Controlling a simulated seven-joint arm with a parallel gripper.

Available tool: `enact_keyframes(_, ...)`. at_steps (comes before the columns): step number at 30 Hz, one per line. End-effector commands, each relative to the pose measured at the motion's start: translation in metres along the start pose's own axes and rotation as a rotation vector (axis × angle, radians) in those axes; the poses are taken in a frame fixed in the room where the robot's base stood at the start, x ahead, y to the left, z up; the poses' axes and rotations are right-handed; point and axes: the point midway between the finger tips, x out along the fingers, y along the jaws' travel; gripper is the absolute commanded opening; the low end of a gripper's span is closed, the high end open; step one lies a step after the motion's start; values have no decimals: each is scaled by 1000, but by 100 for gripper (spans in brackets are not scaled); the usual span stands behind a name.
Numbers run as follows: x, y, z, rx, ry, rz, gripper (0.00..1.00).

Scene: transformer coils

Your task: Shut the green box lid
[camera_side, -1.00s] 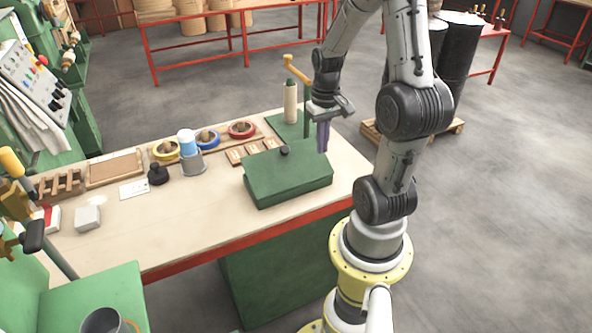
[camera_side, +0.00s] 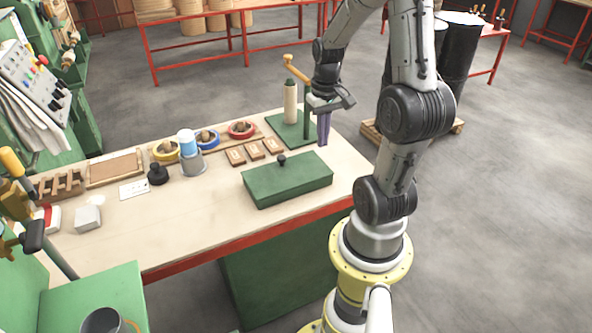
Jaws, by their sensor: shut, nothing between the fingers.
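The green box (camera_side: 288,191) stands near the front right of the workbench. Its green lid (camera_side: 285,176) lies flat on it and looks shut, with a dark knob (camera_side: 281,160) near its back edge. My gripper (camera_side: 323,143) is shut and empty, pointing down above and behind the box's right end. It looks apart from the lid. The inside of the box is hidden.
A green winding stand (camera_side: 290,105) with a pale roll and a yellow crank is behind the gripper. The benchtop left of the box is mostly clear.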

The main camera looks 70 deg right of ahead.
Motion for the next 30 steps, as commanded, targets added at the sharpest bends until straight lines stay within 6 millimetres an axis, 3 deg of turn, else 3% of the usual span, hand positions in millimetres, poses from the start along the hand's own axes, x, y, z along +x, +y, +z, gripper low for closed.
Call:
enact_keyframes(18, -55, 0, 0, 0, 2, 0, 0)
enact_keyframes(30, -60, 0, 0, 0, -1, 0, 0)
